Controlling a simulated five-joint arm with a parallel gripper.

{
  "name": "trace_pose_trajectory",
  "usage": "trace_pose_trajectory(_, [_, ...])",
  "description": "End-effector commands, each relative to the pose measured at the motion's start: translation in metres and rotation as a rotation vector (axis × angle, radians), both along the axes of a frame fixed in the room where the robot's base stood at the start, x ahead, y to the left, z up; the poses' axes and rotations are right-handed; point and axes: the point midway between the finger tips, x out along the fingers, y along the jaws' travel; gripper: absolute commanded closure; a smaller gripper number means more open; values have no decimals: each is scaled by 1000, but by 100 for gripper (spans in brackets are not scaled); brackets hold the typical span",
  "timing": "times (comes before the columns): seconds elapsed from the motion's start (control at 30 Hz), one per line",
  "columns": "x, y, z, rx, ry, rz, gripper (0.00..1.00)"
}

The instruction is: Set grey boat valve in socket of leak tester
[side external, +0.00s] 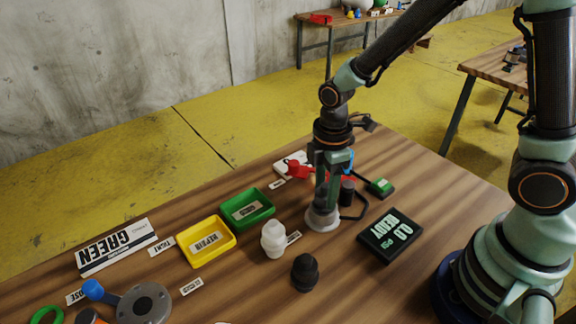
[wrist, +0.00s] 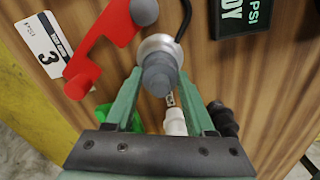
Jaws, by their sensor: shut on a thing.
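My gripper (side external: 326,203) points down over the leak tester's pale round socket (side external: 322,222) on the table. In the wrist view my gripper (wrist: 160,78) is shut on the grey boat valve (wrist: 159,76), a stepped dark grey plug. The valve overlaps the silver socket (wrist: 158,42), upright and roughly in line with it; I cannot tell how deep it sits. In the side view the fingers mostly hide the valve. The tester's black display (side external: 390,236) reads 0.0 PSI READY. A red lever arm (wrist: 101,47) lies beside the socket.
A white valve (side external: 273,240) and a black valve (side external: 305,273) stand close by. A green tray (side external: 247,222) and a yellow tray (side external: 206,258) lie to the left. A green-topped box (side external: 381,187) and a cable sit behind the display. A numbered white card (wrist: 44,45) lies beyond the lever.

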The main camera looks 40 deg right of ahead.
Motion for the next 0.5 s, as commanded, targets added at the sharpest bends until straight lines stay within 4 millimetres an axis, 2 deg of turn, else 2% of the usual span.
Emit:
trace_pose_trajectory(0.4, [0, 0, -2, 0, 0, 0, 100])
trace_pose_trajectory(0.43, [0, 0, -2, 0, 0, 0, 34])
trace_pose_trajectory(0.5, [0, 0, -2, 0, 0, 0, 11])
